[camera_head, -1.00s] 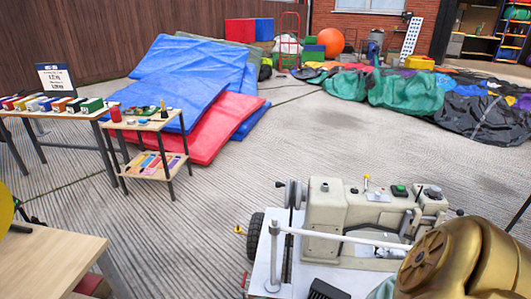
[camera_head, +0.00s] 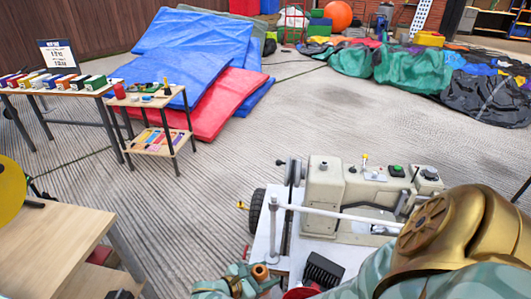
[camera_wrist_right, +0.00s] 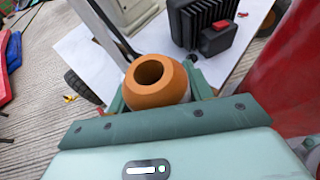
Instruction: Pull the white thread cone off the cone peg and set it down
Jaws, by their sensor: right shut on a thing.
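My right gripper (camera_head: 245,281) is at the bottom of the head view, shut on an orange-brown hollow tip (camera_head: 261,271). In the right wrist view the tip (camera_wrist_right: 158,82) sits between the green-grey fingers (camera_wrist_right: 160,102), with its dark hole facing the camera. I take it to be the top of the white thread cone; only a sliver of pale surface shows beside it, and most of the cone is hidden below the gripper. The cone peg is not visible, so I cannot tell whether the cone is still around it. My left gripper is not in view.
A beige sewing machine (camera_head: 325,187) stands on a white board (camera_head: 262,235) beyond the gripper. A white post and rail (camera_head: 273,245) and a ridged black box (camera_head: 322,270) are close by. A red cylinder (camera_wrist_right: 287,85) is right of the gripper. A wooden table (camera_head: 50,245) is at left.

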